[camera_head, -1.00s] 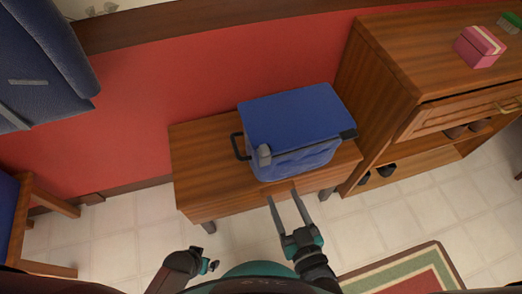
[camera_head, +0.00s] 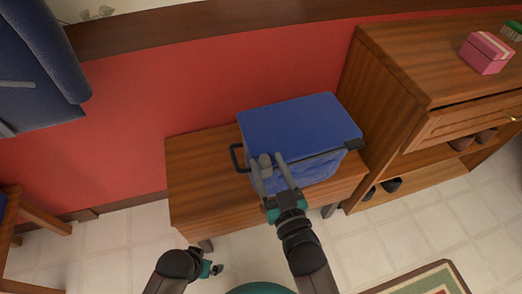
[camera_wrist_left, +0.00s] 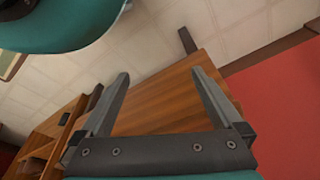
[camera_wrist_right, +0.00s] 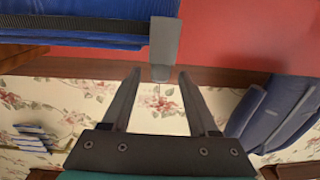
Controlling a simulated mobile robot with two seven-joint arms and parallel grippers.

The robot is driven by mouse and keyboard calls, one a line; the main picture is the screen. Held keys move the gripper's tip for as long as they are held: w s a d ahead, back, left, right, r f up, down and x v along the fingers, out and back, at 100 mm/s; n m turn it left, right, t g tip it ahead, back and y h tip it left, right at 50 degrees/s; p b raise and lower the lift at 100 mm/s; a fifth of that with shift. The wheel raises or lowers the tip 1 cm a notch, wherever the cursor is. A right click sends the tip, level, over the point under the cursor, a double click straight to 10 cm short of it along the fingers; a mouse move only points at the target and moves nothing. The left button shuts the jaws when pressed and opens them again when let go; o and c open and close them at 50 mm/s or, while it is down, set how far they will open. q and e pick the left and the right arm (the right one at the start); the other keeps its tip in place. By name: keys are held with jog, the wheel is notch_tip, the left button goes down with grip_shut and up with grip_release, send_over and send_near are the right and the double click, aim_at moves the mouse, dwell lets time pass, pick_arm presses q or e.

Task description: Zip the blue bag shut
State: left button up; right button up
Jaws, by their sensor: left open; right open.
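The blue bag (camera_head: 298,122) sits upright on a wooden bench. A grey zipper tab (camera_head: 264,162) is at its front left corner, and a dark end piece (camera_head: 354,145) is at its right corner. My right gripper (camera_head: 273,160) is open, its fingertips at the grey tab. In the right wrist view the grey tab (camera_wrist_right: 164,48) lies just beyond and between the open fingertips (camera_wrist_right: 160,75); whether they touch it I cannot tell. The bag (camera_wrist_right: 75,22) fills the upper left there. My left gripper (camera_head: 214,268) is open and empty, low and away from the bag.
The wooden bench (camera_head: 195,170) has bare room left of the bag. A black loop handle (camera_head: 234,158) sticks out from the bag's left side. A wooden cabinet (camera_head: 385,80) stands close on the right, with a pink box (camera_head: 484,55) on top. A red wall (camera_head: 190,90) is behind.

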aim_at(263, 154)
jog(key=b+x, duration=0.1)
jog(key=x, duration=0.3)
jog(key=shift+f, duration=0.1)
pick_arm(q)
jog(key=shift+w+d+r+t, duration=0.1)
jog(key=shift+w+r, duration=0.2)
jog(key=shift+r, duration=0.2)
jog(key=shift+w+r+t, duration=0.1)
jog(key=shift+w+r, duration=0.2)
jog(key=shift+r, duration=0.2)
jog(key=shift+w+d+r+t, duration=0.1)
jog(key=shift+w+r, duration=0.2)
jog(key=shift+r, duration=0.2)
pick_arm(e)
jog(key=shift+w+a, duration=0.2)
jog(key=shift+w, duration=0.4)
grip_shut()
